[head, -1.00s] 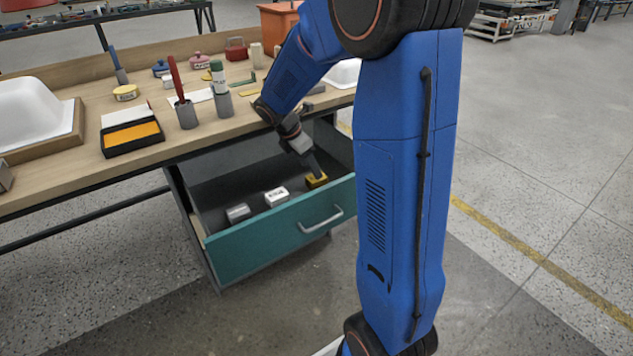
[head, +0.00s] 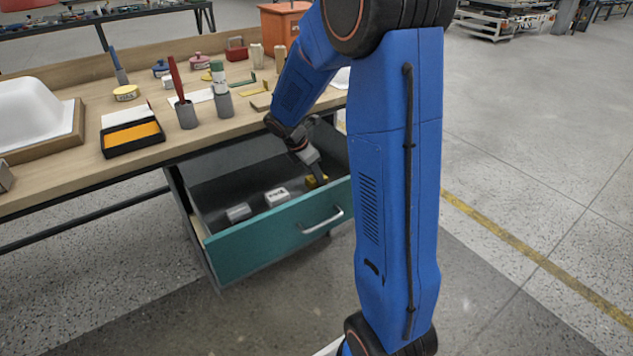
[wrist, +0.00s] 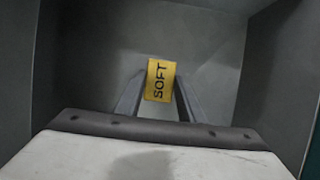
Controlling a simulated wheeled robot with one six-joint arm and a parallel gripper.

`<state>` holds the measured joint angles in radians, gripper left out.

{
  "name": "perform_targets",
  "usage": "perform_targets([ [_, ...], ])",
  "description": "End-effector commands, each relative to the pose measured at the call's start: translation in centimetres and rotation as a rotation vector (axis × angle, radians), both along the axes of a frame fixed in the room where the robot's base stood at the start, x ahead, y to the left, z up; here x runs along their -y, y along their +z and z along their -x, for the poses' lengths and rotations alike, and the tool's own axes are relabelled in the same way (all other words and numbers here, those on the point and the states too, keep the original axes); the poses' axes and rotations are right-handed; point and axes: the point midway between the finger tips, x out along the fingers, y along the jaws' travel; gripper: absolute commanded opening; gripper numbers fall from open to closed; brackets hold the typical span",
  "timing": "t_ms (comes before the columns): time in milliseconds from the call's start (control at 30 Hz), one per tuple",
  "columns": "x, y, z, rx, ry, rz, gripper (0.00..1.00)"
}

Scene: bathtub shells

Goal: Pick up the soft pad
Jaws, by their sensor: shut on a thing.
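The soft pad is a small yellow block lettered SOFT (wrist: 160,80) in the wrist view. It sits between the two fingers of my gripper (wrist: 158,92), which are shut on it from both sides. In the head view the pad (head: 312,182) shows at the right end of the open drawer, partly hidden by my gripper (head: 316,176). My gripper reaches down into the drawer (head: 280,228). I cannot tell whether the pad touches the drawer floor.
A white lettered block (head: 277,197) and a grey block (head: 238,212) lie in the drawer to the left of the pad. The teal drawer front and dark side walls surround my gripper. Above is the bench top (head: 80,180) with cups, tins and a black tray (head: 132,138).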

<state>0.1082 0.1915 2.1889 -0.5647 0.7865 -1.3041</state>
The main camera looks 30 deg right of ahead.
Motion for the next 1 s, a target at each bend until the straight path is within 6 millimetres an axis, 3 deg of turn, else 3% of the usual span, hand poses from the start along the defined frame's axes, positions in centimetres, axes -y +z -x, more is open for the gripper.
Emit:
perform_targets([
  [233,0.0,0.4,0.0,0.001,-0.001,0.000,0.13],
  [367,0.0,2.0,-0.1,0.004,0.000,0.000,0.13],
  [800,0.0,12.1,-0.1,0.004,0.000,0.001,0.13],
  [1000,0.0,15.8,0.0,0.003,-0.001,0.000,0.13],
])
